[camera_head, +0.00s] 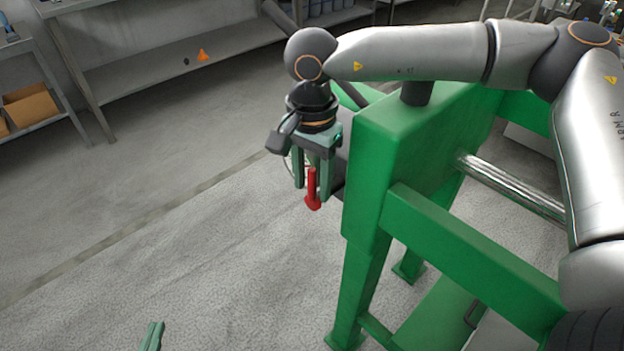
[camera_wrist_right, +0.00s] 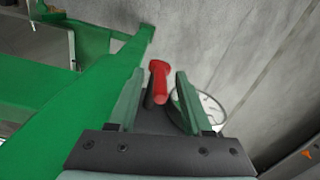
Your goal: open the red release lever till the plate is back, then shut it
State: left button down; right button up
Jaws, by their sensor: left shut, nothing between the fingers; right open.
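The red release lever (camera_head: 312,188) is on the left side of the green frame, its handle upright in the head view. My right gripper (camera_head: 313,193) is open, with one finger on each side of the lever. In the right wrist view the lever (camera_wrist_right: 159,78) shows between the two fingers of the right gripper (camera_wrist_right: 157,85), with a visible gap to the right finger; contact on the left is unclear. My left gripper (camera_head: 152,337) is shut and empty at the bottom edge, apart from the lever. I cannot make out the plate.
The green frame (camera_head: 400,150) stands close to the right of the lever, with a metal rod (camera_head: 510,187) on its far side. A round pale-faced object (camera_wrist_right: 210,108) is partly behind my right finger. Shelves (camera_head: 150,72) stand at the back. The floor to the left is clear.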

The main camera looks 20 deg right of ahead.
jog(key=shift+c, duration=0.2)
grip_shut()
dwell(1.1)
